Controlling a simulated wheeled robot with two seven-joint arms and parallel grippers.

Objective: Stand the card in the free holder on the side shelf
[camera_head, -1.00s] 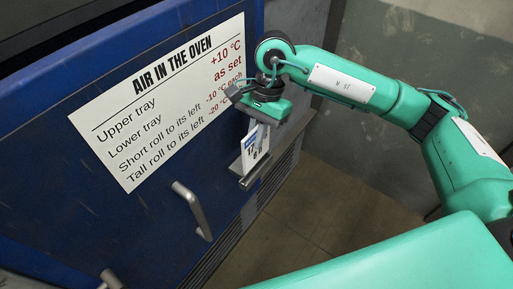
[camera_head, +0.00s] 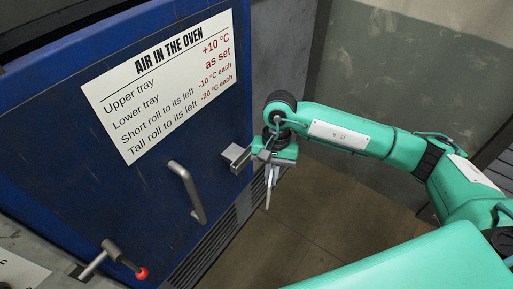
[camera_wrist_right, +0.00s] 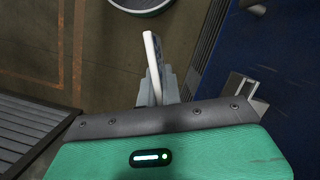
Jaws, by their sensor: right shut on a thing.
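The card (camera_head: 268,188) hangs below my right gripper (camera_head: 269,171), seen nearly edge-on, in the head view. In the right wrist view it is a thin white plate (camera_wrist_right: 150,52) gripped between the two grey fingers (camera_wrist_right: 157,88), and its printing cannot be read. My right gripper is shut on it, in front of the blue oven and apart from it. An empty grey metal bracket (camera_head: 236,156) on the oven front is just left of the gripper; it also shows in the right wrist view (camera_wrist_right: 239,86). My left gripper is not in view. No side shelf shows.
The blue oven (camera_head: 60,190) carries a white printed sign (camera_head: 160,85) and a grey bar handle (camera_head: 188,192). A lever with a red knob (camera_head: 141,273) is at lower left. Open floor (camera_head: 310,220) lies below the gripper. A round rim (camera_wrist_right: 141,10) shows at the wrist view's top.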

